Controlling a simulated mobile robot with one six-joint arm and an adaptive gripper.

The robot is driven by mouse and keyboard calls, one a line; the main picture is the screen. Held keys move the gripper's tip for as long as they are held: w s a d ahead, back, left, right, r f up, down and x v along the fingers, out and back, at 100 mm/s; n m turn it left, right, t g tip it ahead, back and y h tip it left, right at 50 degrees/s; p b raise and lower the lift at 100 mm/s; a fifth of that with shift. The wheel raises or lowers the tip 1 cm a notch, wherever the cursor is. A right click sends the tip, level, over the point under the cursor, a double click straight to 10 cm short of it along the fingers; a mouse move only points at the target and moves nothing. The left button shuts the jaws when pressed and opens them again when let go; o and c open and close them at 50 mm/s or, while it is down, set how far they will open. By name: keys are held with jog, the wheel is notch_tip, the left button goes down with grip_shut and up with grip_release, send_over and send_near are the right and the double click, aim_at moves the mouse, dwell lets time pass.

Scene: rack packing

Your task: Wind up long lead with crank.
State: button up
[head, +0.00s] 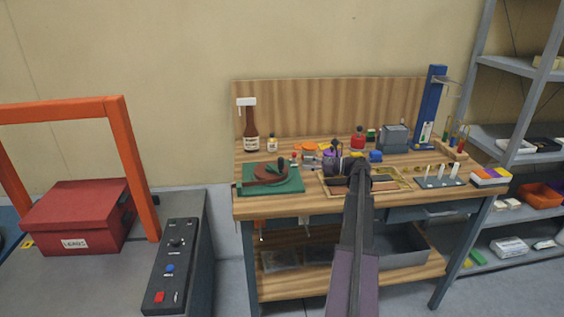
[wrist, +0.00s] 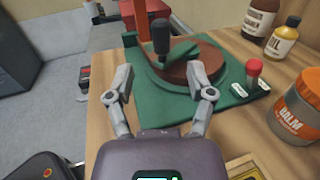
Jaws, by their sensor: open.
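The crank winder sits on a green base (head: 290,184) at the left of the workbench. It has a red-brown round drum (wrist: 196,66) and an upright dark crank handle (head: 283,163). In the wrist view the handle (wrist: 160,38) stands beyond my gripper (wrist: 160,72), roughly centred between the fingers. The fingers are spread and empty, apart from the handle. In the head view my gripper (head: 345,170) is over the bench, right of the winder.
A red-capped piece (wrist: 254,70) stands at the base's right side. An orange jar (wrist: 300,105), a brown bottle (head: 251,132) and a small bottle (wrist: 281,38) stand nearby. A red box (head: 80,215) and an orange frame (head: 128,150) are at left.

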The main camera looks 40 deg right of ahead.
aim_at(282, 161)
jog(key=x, duration=0.9)
jog(key=shift+w+a, duration=0.2)
grip_shut()
jog(key=shift+d, duration=0.2)
jog(key=shift+a, duration=0.15)
